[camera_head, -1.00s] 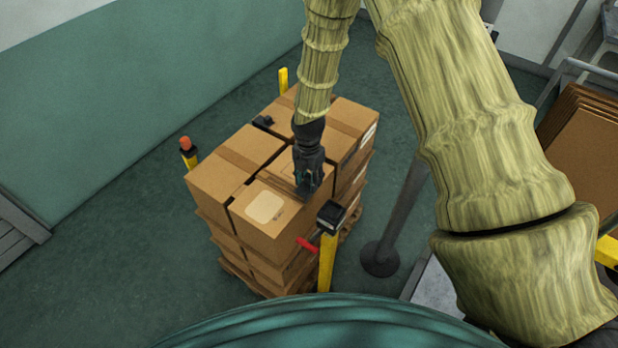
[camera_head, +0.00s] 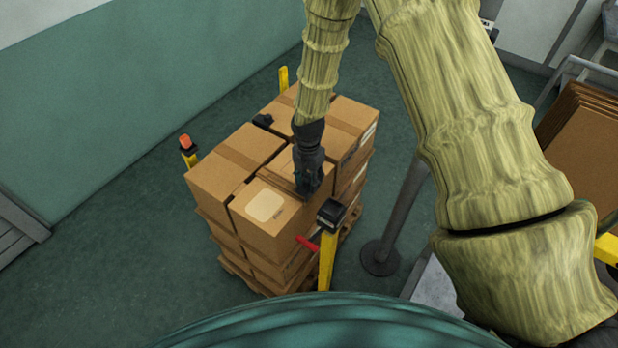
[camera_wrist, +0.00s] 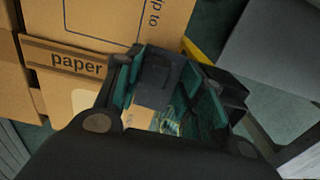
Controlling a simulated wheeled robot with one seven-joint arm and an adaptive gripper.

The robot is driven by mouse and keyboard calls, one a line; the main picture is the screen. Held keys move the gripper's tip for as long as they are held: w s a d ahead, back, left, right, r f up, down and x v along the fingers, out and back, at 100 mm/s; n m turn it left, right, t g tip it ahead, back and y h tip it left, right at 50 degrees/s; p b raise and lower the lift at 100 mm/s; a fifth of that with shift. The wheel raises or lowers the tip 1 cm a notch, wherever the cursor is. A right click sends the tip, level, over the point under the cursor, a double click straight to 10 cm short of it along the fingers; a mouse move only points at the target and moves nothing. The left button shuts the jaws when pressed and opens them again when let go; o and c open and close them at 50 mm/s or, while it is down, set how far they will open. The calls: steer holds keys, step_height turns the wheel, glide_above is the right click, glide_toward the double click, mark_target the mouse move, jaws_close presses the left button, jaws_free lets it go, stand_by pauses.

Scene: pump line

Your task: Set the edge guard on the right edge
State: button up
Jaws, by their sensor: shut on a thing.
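My gripper (camera_head: 309,186) is over the right edge of the top layer of the carton stack (camera_head: 230,172), towards its near corner. In the wrist view my gripper (camera_wrist: 165,82) has its teal pads shut on a dark grey edge guard (camera_wrist: 157,78). Cartons show just behind the guard. My fingers hide the guard in the head view, so I cannot tell whether it touches the carton edge. A small black piece (camera_head: 263,120), which looks like another guard, sits at the left back edge of the stack.
A yellow post with a black head (camera_head: 331,215) stands close to the near right corner, beside a red bar (camera_head: 307,243). A yellow post with an orange top (camera_head: 186,146) stands left. A grey stanchion (camera_head: 381,257) is right of the stack.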

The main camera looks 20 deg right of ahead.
steer(key=o, duration=1.4)
steer(key=shift+f, duration=0.2)
steer(key=shift+r, duration=0.25)
steer(key=shift+r+p, duration=2.35)
steer(key=shift+r, duration=1)
